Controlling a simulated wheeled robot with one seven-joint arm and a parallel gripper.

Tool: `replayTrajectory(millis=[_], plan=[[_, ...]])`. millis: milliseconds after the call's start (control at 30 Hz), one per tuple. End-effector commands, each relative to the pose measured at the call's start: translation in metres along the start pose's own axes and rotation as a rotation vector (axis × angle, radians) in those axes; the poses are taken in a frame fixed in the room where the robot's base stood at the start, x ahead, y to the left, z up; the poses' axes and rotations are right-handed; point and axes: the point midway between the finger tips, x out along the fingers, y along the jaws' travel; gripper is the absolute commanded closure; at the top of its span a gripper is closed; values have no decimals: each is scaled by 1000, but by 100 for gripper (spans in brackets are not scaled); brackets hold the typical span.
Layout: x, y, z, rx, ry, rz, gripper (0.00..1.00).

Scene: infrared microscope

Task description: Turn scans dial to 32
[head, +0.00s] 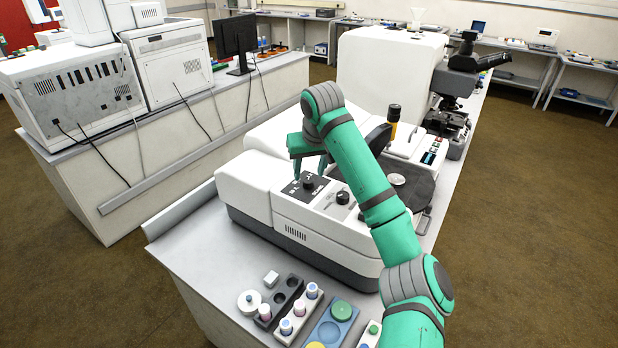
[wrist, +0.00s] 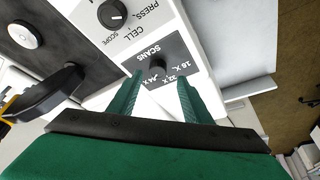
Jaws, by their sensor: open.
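The scans dial (wrist: 155,63) is a small dark knob on a dark panel marked SCANS in the wrist view. In the head view the scans dial (head: 309,182) sits on the black panel on top of the white instrument (head: 247,186). My gripper (wrist: 158,82) is open, with a green finger on either side of the dial's near edge. I cannot tell whether the fingers touch it. In the head view my gripper (head: 309,170) is over the panel, pointing down.
A second black knob (wrist: 112,14), marked CELL and SCOPE, is close to the scans panel. A round dark stage (head: 408,184) and a yellow-and-black eyepiece part (head: 393,117) are right of my arm. Vial racks (head: 297,311) stand on the bench front.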

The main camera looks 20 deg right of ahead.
Motion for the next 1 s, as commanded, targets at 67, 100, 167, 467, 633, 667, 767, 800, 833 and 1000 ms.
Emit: replayTrajectory(millis=[67, 100, 167, 467, 633, 667, 767, 800, 833, 1000], plan=[[13, 3, 1, 4, -2, 2, 55], [19, 4, 1, 5, -1, 2, 55], [27, 4, 2, 5, -2, 2, 55], [43, 6, 1, 7, 0, 3, 55], [44, 6, 1, 7, 0, 3, 55], [43, 6, 1, 7, 0, 3, 55], [43, 6, 1, 7, 0, 3, 74], [43, 6, 1, 7, 0, 3, 84], [43, 6, 1, 7, 0, 3, 91], [43, 6, 1, 6, 0, 2, 96]])
